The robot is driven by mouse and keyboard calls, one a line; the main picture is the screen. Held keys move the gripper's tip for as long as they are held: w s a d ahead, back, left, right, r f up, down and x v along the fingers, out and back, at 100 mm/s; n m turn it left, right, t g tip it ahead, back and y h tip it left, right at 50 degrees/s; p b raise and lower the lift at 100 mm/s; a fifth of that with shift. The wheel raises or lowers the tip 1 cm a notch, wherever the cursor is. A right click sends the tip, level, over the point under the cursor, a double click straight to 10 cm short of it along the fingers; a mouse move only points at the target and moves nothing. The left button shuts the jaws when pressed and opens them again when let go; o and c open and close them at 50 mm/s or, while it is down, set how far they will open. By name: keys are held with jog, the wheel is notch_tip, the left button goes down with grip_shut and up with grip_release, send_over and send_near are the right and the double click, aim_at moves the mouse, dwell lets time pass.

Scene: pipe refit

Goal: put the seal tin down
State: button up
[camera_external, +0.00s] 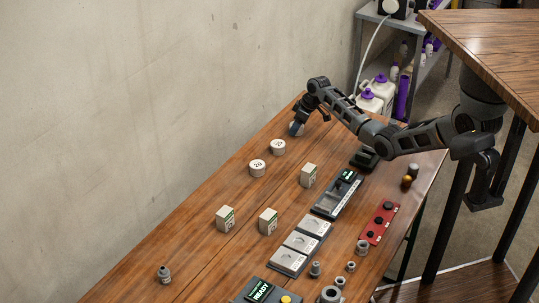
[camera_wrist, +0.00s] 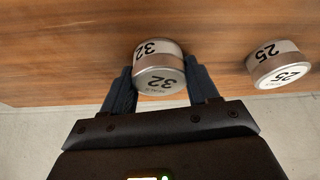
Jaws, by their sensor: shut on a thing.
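The seal tin (camera_wrist: 158,74) is a round silver-and-white tin marked 32. In the wrist view it sits between the two fingers of my gripper (camera_wrist: 160,92), which is shut on it. In the external view my gripper (camera_external: 299,127) is low at the far left end of the wooden bench, and the tin is mostly hidden behind the fingers. I cannot tell whether the tin touches the bench top. A second tin (camera_wrist: 276,64), marked 25, stands to the right in the wrist view and also shows in the external view (camera_external: 278,147).
A tin marked 29 (camera_external: 257,168) stands nearer than the 25 tin. Several boxes (camera_external: 308,175), grey trays (camera_external: 307,234), a red plate with black parts (camera_external: 379,222) and pipe fittings (camera_external: 316,268) lie along the wooden bench (camera_external: 190,255). A wall runs along its left side.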

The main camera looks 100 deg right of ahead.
jog(key=o, duration=1.1)
jog(key=shift+c, duration=0.2)
jog(key=v, duration=1.2)
jog(key=shift+p, duration=0.35)
